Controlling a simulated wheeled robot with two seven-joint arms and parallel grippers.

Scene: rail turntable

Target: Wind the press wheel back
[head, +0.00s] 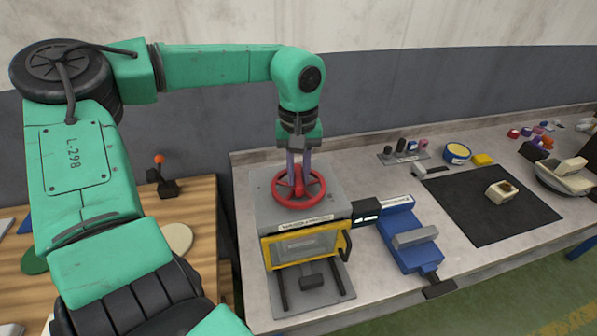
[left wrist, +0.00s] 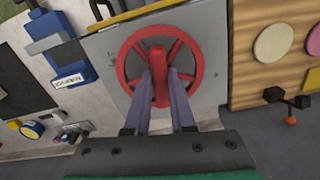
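The red press wheel (head: 316,186) lies flat on top of the grey press (head: 265,208), which has a yellow-framed front window. The wheel also shows in the left wrist view (left wrist: 197,62), with several spokes and a raised red hub piece in its middle. My left gripper (head: 299,188) points straight down over the wheel. In the left wrist view its two purple fingers (left wrist: 160,85) stand on either side of the raised red hub piece and appear closed on it. My right gripper is in neither view.
A blue vise (head: 405,240) stands just right of the press. A black mat (head: 480,215) with a beige block (head: 501,191) lies further right. A wooden table (head: 205,215) is on the left, with a small red-knobbed lever (head: 161,178).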

